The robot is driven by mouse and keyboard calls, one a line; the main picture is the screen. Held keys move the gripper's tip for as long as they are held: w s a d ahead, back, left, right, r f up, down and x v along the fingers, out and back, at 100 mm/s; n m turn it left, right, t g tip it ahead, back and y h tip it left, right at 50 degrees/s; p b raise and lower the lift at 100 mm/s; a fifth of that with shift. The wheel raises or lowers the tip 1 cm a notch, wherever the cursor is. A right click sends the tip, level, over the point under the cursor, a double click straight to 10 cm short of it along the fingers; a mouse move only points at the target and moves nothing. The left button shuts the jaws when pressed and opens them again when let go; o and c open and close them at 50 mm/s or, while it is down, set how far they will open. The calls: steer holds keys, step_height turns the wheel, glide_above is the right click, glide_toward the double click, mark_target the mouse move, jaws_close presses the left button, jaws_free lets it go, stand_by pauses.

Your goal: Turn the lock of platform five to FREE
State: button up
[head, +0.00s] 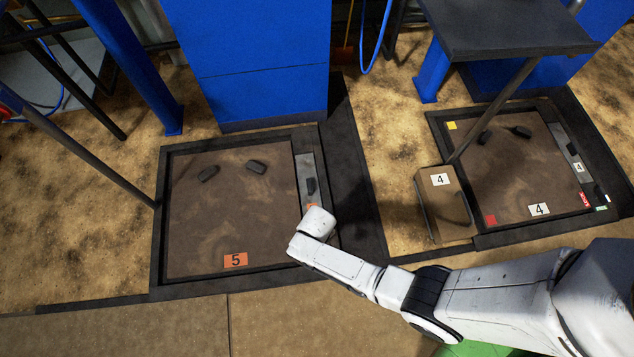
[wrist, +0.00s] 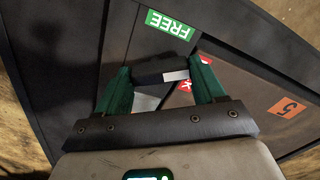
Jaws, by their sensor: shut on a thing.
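Platform five is the dark square plate with an orange "5" tag (head: 235,260) at the left in the head view. The tag also shows in the wrist view (wrist: 287,107). My gripper (wrist: 163,74) has green fingers shut on the dark lock handle (wrist: 150,73), which has a white mark toward its right end. A green FREE label (wrist: 170,24) lies above the handle in the wrist view. A red label (wrist: 186,86) is partly hidden behind the right finger. In the head view my arm covers the gripper and lock at the plate's right edge. I cannot tell which label the mark points to.
A grey strip (head: 306,165) with a dark piece (head: 311,186) runs along platform five's right side. Platform four (head: 525,175) lies to the right, with a box marked 4 (head: 443,205) beside it. A blue column (head: 255,60) stands behind platform five.

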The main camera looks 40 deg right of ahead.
steer(key=n+p, duration=0.1)
steer(key=n, duration=0.4)
steer(key=shift+s+n+p, duration=0.15)
steer(key=shift+n+p, duration=0.15)
steer(key=shift+p, duration=0.05)
steer(key=n+p, duration=0.1)
steer(key=n, duration=0.4)
steer(key=shift+s+d+n, duration=0.1)
steer(key=shift+n, duration=0.2)
steer(key=o, duration=1)
steer(key=shift+o, duration=0.2)
step_height(320, 180, up, 11)
steer(key=p, duration=0.7)
steer(key=shift+f+p, duration=0.15)
steer(key=shift+p, duration=0.2)
